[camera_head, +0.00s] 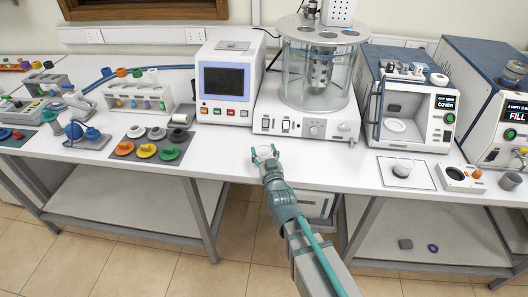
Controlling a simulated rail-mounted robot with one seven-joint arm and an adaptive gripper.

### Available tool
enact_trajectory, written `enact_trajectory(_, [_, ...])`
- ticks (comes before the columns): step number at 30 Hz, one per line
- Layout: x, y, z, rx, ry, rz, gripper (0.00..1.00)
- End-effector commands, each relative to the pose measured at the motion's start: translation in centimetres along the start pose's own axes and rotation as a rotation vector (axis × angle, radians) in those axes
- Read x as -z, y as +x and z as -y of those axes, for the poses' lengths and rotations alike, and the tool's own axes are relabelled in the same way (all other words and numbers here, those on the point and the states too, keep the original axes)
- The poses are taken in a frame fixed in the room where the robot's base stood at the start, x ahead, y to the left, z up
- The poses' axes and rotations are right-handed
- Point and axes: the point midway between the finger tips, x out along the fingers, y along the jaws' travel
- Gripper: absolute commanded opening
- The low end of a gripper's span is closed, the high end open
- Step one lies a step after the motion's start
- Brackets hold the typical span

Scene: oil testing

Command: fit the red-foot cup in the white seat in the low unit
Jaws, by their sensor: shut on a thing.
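My gripper (265,156) is shut on a small pale cup (263,151) over the front edge of the bench, in front of the glass-tank machine. The cup is too small to make out its foot, and no red shows on it. A white round seat (396,126) shows inside the open chamber of a blue and white unit (417,137) to the right. A low white box (463,179) with a dark round opening stands at the right front of the bench. I cannot tell which of these is the low unit. My gripper is left of both and apart from them.
A white mat (423,181) with a small round vessel (403,168) lies between my gripper and the low white box. A dark tray (128,154) of coloured caps lies left. The glass-tank machine (307,122) stands behind.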

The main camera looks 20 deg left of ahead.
Motion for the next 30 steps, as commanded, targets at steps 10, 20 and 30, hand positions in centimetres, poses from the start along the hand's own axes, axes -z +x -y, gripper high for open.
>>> enact_trajectory(10, [-0.31,-0.01,0.0,0.0,0.0,-0.001,0.21])
enact_trajectory(20, [-0.35,-0.01,0.0,0.0,0.0,-0.001,0.84])
enact_trajectory(30, [0.08,-0.01,0.0,0.0,0.0,-0.001,0.84])
